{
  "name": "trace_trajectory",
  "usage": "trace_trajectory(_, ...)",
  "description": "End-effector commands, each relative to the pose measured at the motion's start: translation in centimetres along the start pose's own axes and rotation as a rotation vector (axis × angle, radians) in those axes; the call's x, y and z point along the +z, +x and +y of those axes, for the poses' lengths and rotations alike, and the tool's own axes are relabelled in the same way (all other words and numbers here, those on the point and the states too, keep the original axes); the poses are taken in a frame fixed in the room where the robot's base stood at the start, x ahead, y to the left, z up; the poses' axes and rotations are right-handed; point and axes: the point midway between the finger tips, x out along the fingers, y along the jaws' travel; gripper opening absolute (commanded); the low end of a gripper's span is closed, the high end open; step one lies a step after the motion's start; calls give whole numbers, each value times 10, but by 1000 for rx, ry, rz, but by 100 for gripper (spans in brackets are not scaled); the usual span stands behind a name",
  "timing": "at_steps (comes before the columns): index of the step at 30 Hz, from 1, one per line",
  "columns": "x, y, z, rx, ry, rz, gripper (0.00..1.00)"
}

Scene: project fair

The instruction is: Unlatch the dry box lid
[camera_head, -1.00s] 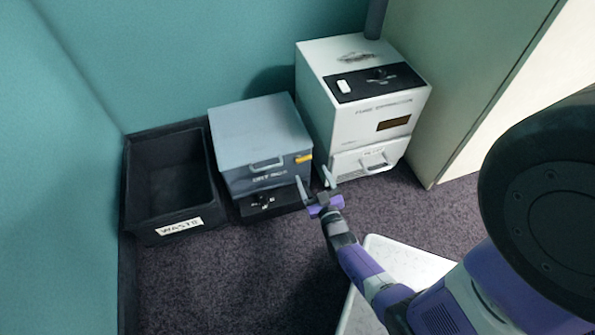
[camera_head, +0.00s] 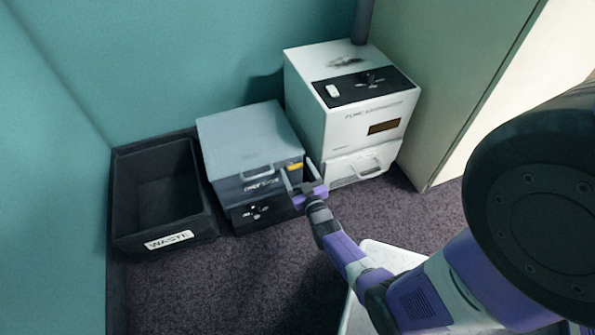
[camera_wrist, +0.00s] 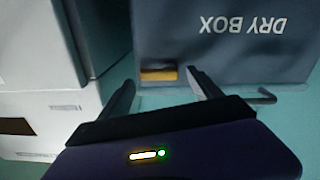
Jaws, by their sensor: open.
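The dry box (camera_head: 228,152) is a grey-blue box with a flat lid, between the waste bin and the white fume machine in the head view. Its front has a bar handle (camera_head: 257,172) and a yellow latch (camera_head: 295,166) near the right front corner. In the wrist view the dry box (camera_wrist: 225,55) lettering appears upside down, and the yellow latch (camera_wrist: 158,74) lies just beyond and between my fingertips. My gripper (camera_head: 299,180) is open and empty in front of that corner; its fingers also show in the wrist view (camera_wrist: 163,80). Contact with the latch cannot be told.
The white fume machine (camera_head: 350,135) stands close on the right. A black bin labelled WASTE (camera_head: 170,238) stands on the left. A black base with knobs (camera_head: 262,212) is under the dry box. A white surface (camera_head: 395,258) lies below my arm.

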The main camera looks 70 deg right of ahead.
Motion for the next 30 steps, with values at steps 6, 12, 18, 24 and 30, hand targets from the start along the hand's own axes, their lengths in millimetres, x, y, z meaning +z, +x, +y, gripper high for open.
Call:
trace_trajectory(6,0,0,0,0,0,0,50)
trace_trajectory(12,0,0,0,0,0,0,13)
trace_trajectory(18,4,0,-1,-1,85,2,13)
trace_trajectory(24,4,0,0,-1,203,0,11)
trace_trajectory(30,4,0,1,0,215,-1,11)
